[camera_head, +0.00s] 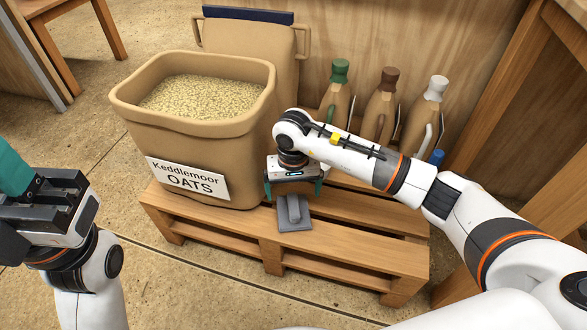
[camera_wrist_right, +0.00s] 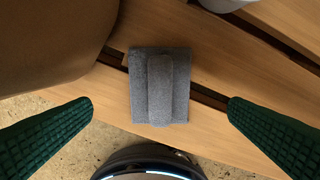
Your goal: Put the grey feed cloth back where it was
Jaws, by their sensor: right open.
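The grey feed cloth (camera_head: 294,214) lies on the wooden pallet (camera_head: 340,239), just right of the oats tub's foot. It has a raised fold along its middle. My right gripper (camera_head: 293,190) is above the cloth and pointing down, its green fingers apart with nothing between them. In the right wrist view, the cloth (camera_wrist_right: 161,86) shows centred between the two fingers (camera_wrist_right: 160,105), touching neither, and spans a gap in the slats. My left gripper (camera_head: 15,175) is at the left edge, away from the pallet, partly cut off; its jaw opening is not clear.
A tan tub of oats (camera_head: 190,130) labelled "Keddlemoor OATS" stands on the pallet's left. Behind are a tan container with a dark blue top (camera_head: 248,45) and green-, brown- and white-capped jugs (camera_head: 415,125). A wooden post (camera_head: 490,90) stands right. The pallet's front right is clear.

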